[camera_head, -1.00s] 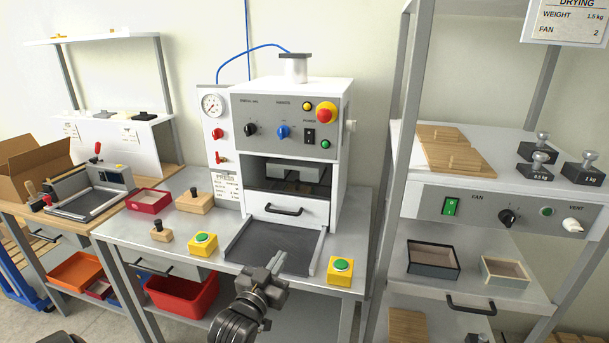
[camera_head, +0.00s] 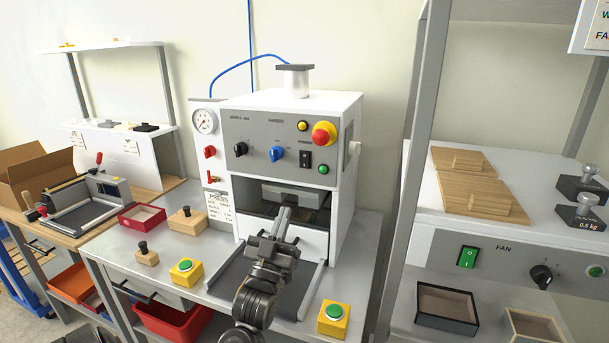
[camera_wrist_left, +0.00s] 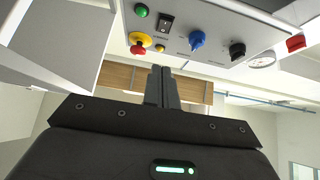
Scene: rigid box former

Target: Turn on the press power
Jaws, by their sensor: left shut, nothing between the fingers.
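The press (camera_head: 300,165) stands on the middle table with its grey control panel facing me. The black power switch (camera_head: 306,160) is at the panel's right, below the red emergency stop (camera_head: 324,134) and beside a green button (camera_head: 323,169). In the left wrist view the power switch (camera_wrist_left: 165,25) shows near the top, above the fingers and apart from them. My left gripper (camera_head: 283,212) is shut and empty, in front of the press opening and below the panel; its fingertips also show in the left wrist view (camera_wrist_left: 161,70). My right gripper is not in view.
Black and blue knobs (camera_head: 277,154) sit left of the switch. Yellow boxes with green buttons (camera_head: 333,318) flank the dark slide plate (camera_head: 262,281). A shelf rack (camera_head: 405,180) stands to the right, with its upright close to the press.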

